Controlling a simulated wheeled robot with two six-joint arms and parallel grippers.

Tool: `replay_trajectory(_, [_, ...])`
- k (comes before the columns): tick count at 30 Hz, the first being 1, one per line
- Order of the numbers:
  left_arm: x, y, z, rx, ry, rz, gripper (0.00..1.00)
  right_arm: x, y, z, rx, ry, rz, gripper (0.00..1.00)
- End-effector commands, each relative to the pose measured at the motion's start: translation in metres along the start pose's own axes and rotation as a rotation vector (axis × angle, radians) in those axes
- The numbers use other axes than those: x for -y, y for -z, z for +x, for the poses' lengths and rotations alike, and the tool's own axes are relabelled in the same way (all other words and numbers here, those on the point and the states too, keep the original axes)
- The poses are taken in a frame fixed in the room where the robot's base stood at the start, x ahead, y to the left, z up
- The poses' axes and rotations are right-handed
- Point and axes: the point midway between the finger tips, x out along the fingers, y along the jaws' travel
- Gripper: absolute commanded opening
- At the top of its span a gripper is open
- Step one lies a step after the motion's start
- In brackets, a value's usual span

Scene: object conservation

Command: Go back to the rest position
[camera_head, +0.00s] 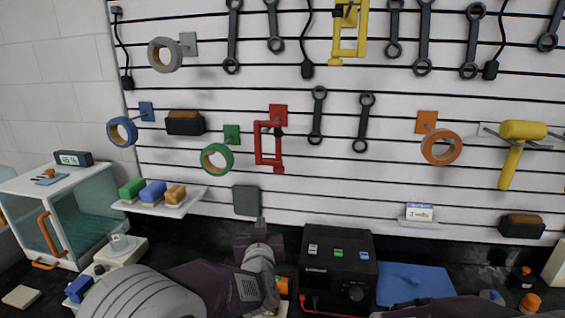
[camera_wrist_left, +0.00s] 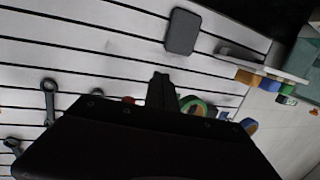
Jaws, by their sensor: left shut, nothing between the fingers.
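My left arm comes in from the bottom of the head view, and its gripper (camera_head: 260,224) points up toward the slatted wall. The fingers are shut with nothing between them. The tip is just below a dark grey square plate (camera_head: 246,200) on the wall; I cannot tell whether they touch. In the left wrist view the shut gripper (camera_wrist_left: 162,88) shows before the wall, apart from the same plate (camera_wrist_left: 182,31). My right gripper is not in view.
A black power unit (camera_head: 338,268) stands right of my left gripper. A shelf (camera_head: 190,203) with colored blocks and a glass cabinet (camera_head: 70,215) are at the left. A blue mat (camera_head: 412,284) lies at the right. Tape rolls, clamps and wrenches hang on the wall (camera_head: 330,190).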

Motion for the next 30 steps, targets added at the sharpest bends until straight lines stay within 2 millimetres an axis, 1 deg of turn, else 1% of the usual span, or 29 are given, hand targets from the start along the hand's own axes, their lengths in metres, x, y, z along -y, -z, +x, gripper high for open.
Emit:
replay_trajectory(1, [0.049,0.0,-0.001,0.042,0.043,0.008,0.0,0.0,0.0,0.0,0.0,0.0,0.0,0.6])
replay_trajectory(2, [0.072,-0.009,-0.006,0.096,0.047,0.016,0.0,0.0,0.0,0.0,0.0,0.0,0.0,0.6])
replay_trajectory(3, [0.096,-0.029,-0.017,0.194,0.039,0.021,0.0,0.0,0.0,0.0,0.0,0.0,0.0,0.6])
replay_trajectory(5, [0.12,-0.067,-0.043,0.36,0.018,0.02,0.0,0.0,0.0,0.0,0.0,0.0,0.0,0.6])
replay_trajectory(6, [0.13,-0.094,-0.064,0.475,0.004,0.017,0.0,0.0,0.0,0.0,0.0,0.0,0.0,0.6])
replay_trajectory(8, [0.138,-0.133,-0.101,0.649,-0.016,0.013,0.0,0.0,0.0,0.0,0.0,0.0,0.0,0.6])
replay_trajectory(9, [0.141,-0.157,-0.127,0.763,-0.028,0.013,0.0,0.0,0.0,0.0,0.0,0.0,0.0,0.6])
replay_trajectory(11, [0.142,-0.187,-0.165,0.923,-0.046,0.019,0.0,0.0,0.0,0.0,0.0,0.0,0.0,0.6])
replay_trajectory(12, [0.141,-0.203,-0.188,1.018,-0.055,0.026,0.0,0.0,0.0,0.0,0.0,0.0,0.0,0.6])
replay_trajectory(15, [0.144,-0.23,-0.235,1.208,-0.055,0.039,0.0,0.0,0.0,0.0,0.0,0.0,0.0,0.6])
replay_trajectory(18, [0.148,-0.239,-0.262,1.322,-0.035,0.034,0.0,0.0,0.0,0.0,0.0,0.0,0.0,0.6])
replay_trajectory(20, [0.148,-0.241,-0.269,1.353,-0.022,0.018,0.0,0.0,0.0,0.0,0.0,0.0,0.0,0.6])
replay_trajectory(30, [0.148,-0.241,-0.269,1.355,-0.014,0.008,0.0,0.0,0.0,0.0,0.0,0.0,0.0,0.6])
